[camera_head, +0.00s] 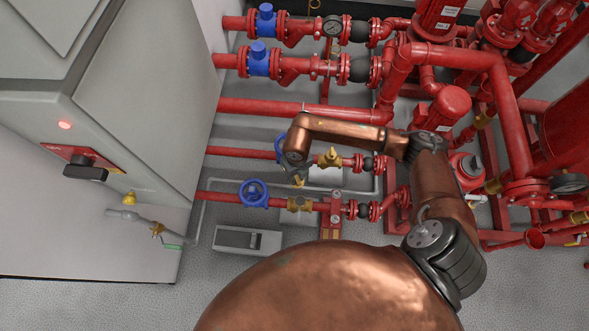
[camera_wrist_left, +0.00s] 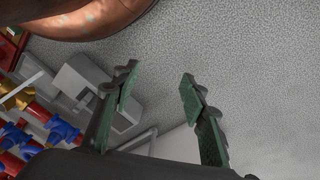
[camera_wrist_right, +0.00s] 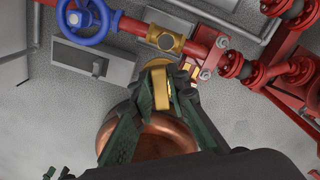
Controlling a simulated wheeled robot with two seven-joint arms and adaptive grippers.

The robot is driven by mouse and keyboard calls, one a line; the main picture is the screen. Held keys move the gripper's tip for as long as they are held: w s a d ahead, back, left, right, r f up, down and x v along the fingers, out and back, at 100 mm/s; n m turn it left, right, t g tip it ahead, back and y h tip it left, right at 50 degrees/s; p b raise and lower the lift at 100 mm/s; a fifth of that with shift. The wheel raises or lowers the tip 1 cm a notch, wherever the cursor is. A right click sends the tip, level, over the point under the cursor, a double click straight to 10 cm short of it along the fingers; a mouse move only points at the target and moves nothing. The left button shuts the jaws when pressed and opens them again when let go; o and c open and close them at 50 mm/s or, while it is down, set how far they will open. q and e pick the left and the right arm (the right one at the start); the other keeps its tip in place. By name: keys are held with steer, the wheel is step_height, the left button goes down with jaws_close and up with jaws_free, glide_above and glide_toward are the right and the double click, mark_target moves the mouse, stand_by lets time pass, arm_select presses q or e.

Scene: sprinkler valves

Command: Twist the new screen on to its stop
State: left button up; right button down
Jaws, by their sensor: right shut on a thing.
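A brass fitting (camera_head: 300,204) sits in the lowest red pipe, right of a blue handwheel. In the right wrist view the brass fitting (camera_wrist_right: 167,42) lies just beyond my right fingertips. My right gripper (camera_head: 298,181) points down above that pipe. It is shut on a brass-coloured piece (camera_wrist_right: 161,90), which I take for the new screen. The piece lines up close to the fitting's near side; I cannot tell whether it touches or is seated, as the fingers hide part of it. My left gripper (camera_wrist_left: 158,90) is open and empty; it is out of the head view.
The blue handwheel (camera_head: 254,193) is left of the fitting, and a grey box (camera_head: 247,240) lies on the floor below. A grey cabinet (camera_head: 150,80) fills the left. Floor is open near the left gripper.

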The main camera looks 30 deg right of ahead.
arm_select(q)
steer(key=r+b, duration=0.2)
steer(key=b, duration=0.1)
steer(key=r+b, duration=0.1)
steer(key=b, duration=0.1)
steer(key=shift+d+r, duration=0.1)
steer(key=shift+d, duration=0.15)
arm_select(e)
step_height(320, 180, down, 14)
steer(key=s+d+m, duration=0.1)
steer(key=m, duration=0.7)
steer(key=shift+d+r, duration=0.25)
arm_select(q)
steer(key=shift+s+r, duration=0.1)
steer(key=shift+t+h, duration=0.5)
steer(key=shift+t, duration=0.1)
steer(key=shift+w+d+f+b, duration=0.45)
steer(key=shift+w+d+f, duration=0.1)
steer(key=shift+w+f, duration=0.3)
steer(key=shift+w+d+f+b, duration=0.4)
steer(key=shift+w+d+f, duration=0.25)
steer(key=shift+f, duration=0.3)
arm_select(e)
step_height(320, 180, down, 7)
arm_select(q)
steer(key=shift+w+a, duration=0.1)
arm_select(e)
steer(key=shift+d, duration=0.1)
